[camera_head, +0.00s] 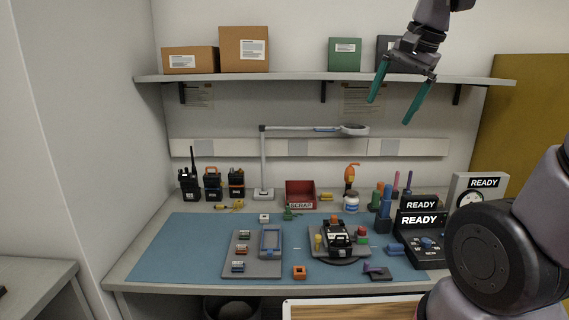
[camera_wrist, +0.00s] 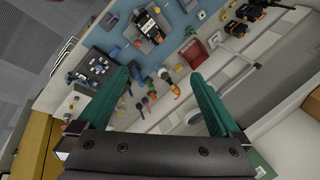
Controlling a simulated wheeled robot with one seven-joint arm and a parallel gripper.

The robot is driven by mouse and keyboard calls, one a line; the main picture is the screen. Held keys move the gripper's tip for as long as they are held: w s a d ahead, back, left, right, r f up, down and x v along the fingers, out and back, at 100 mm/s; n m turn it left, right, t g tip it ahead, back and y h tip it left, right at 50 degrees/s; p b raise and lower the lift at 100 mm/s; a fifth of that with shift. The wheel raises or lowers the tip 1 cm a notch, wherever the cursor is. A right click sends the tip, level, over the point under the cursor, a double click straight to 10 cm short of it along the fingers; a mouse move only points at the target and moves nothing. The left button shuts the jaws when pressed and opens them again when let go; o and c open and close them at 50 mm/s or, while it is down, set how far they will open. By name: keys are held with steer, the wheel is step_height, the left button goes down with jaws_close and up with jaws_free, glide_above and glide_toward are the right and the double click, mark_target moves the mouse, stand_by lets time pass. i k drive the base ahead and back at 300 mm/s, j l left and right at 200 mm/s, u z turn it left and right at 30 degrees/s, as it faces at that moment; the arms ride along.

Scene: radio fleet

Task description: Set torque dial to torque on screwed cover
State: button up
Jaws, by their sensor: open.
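My gripper (camera_head: 390,108) is open and empty, high in front of the shelf at the upper right. Its two teal fingers also show wide apart in the wrist view (camera_wrist: 160,75). A black console (camera_head: 421,231) with two READY screens stands on the right of the bench, far below my gripper. A small blue knob (camera_head: 427,242) sits on its front panel; its setting is too small to read. The console also shows in the wrist view (camera_wrist: 88,68). A black device (camera_head: 338,236) lies in a grey fixture at mid-bench; I cannot make out its cover screws or any torque marking.
A blue mat (camera_head: 203,238) covers the bench, with a grey parts tray (camera_head: 241,268) on it. A red scrap bin (camera_head: 300,191), a lamp (camera_head: 264,160) and radios (camera_head: 213,184) stand behind. The shelf (camera_head: 290,78) carries boxes. Colored tools stand left of the console.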

mark_target(426, 243)
steer(key=k+l, duration=0.1)
steer(key=l, duration=0.75)
steer(key=k+l, duration=0.15)
steer(key=l, duration=0.3)
